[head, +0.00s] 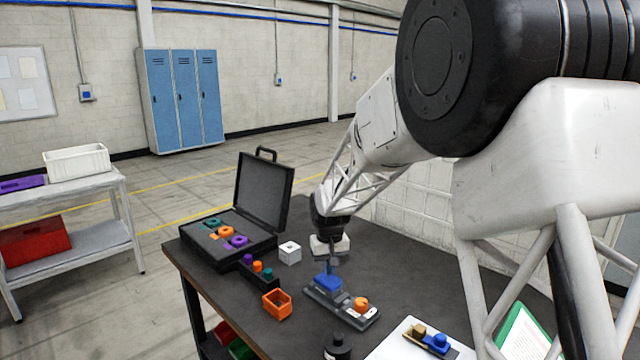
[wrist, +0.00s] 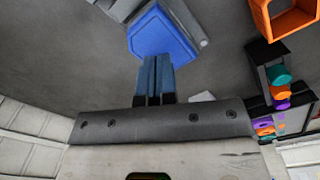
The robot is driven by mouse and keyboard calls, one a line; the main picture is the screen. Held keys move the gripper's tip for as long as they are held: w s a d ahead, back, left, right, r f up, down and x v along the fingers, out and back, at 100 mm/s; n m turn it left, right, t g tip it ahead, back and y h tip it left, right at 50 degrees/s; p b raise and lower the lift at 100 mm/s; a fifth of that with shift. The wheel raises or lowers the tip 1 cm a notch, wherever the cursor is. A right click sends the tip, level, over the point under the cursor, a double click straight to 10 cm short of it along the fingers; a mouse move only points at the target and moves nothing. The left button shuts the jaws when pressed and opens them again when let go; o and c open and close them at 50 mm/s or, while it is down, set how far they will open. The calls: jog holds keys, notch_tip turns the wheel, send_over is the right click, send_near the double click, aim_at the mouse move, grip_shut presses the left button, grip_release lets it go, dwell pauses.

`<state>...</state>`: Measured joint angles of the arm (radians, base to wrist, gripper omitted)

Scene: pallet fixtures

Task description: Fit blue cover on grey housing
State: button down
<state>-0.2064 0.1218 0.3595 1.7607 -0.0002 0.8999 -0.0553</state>
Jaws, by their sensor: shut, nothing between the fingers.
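The blue cover (head: 327,282) sits at the left end of a dark grey pallet fixture (head: 352,317) on the table. In the wrist view the blue cover (wrist: 163,38) lies just beyond my fingertips. My gripper (head: 331,268) points down directly above the cover. Its two fingers are shut together with nothing between them, and in the wrist view the gripper (wrist: 156,62) overlaps the cover's near edge. I cannot tell whether the tips touch it. The grey housing is not clearly seen; whatever lies under the cover is hidden.
An orange part (head: 361,304) sits at the fixture's right end. An orange open box (head: 277,304), a white cube (head: 290,252) and a dark open case (head: 232,243) with coloured parts stand to the left. A white board (head: 402,347) with a blue part is at front right.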

aim_at(329, 279)
jog(key=shift+f, duration=1.05)
dwell(0.4)
jog(key=shift+r, duration=0.2)
jog(key=shift+r, duration=3.35)
